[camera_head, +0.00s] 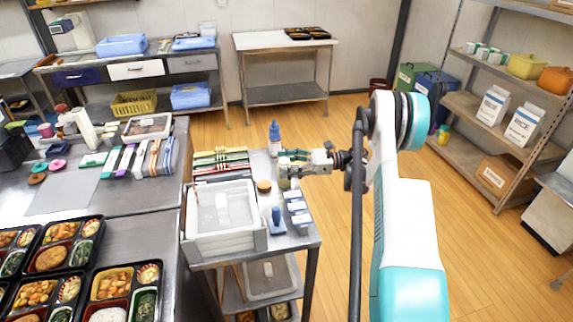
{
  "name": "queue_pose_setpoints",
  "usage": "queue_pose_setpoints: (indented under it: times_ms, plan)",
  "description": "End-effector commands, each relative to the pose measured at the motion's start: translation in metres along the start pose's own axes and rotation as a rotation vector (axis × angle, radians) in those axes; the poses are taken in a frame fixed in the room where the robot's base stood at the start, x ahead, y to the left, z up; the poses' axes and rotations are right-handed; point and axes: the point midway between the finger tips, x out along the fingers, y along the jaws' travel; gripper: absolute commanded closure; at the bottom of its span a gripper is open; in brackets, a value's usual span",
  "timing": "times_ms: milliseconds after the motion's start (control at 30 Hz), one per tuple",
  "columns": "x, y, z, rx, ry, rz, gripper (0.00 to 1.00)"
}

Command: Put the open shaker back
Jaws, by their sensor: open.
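My gripper (292,164) reaches in from the right over the small steel side table and is open. A small pale, greenish jar-like container (284,178), possibly the open shaker, stands at the fingers. I cannot tell whether the fingers touch it, and its top is partly hidden by the gripper. A round tan lid or cork-like piece (264,186) lies just left of it. A bottle with a blue cap (274,138) stands upright behind the gripper, apart from the tan piece.
Stacked white trays (192,217) fill the side table's left front. Blue-and-white small boxes (297,207) and a blue stamp-like tool (276,222) sit at its right front. Coloured packets (220,158) lie behind. Bento trays (124,290) cover the left counter. The floor to the right is clear.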

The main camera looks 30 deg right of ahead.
Motion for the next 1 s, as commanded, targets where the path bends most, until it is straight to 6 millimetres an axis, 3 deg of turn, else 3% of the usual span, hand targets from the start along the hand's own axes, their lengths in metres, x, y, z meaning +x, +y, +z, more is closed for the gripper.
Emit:
queue_pose_setpoints:
  times_ms: [167,700,1000]
  plan:
    - [0.0,0.0,0.004,0.0,0.0,0.0,0.41]
    - [-0.099,0.0,0.004,0.0,0.0,-0.002,0.41]
    - [-0.12,0.0,0.003,0.0,0.0,0.0,0.41]
